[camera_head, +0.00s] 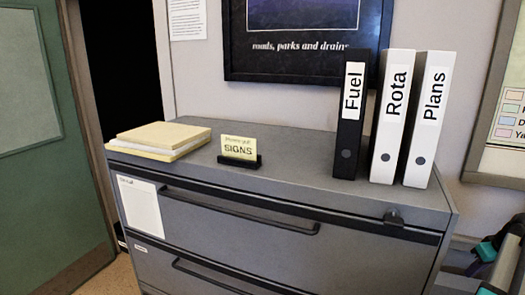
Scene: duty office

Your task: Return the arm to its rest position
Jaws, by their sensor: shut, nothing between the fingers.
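My gripper is not in view, so its pose cannot be seen here. A grey metal filing cabinet (240,255) stands in front of me with both visible drawers shut. On its top, three binders stand upright at the right: a black one marked Fuel (348,125), a white one marked Rota (388,140) and a white one marked Plans (425,140).
A paper stack (165,137) lies at the cabinet top's left. A small yellow SIGNS card in a black holder (240,160) stands near its middle front. A green door (50,190) is at the left, beside a dark opening. A framed poster (300,45) hangs behind.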

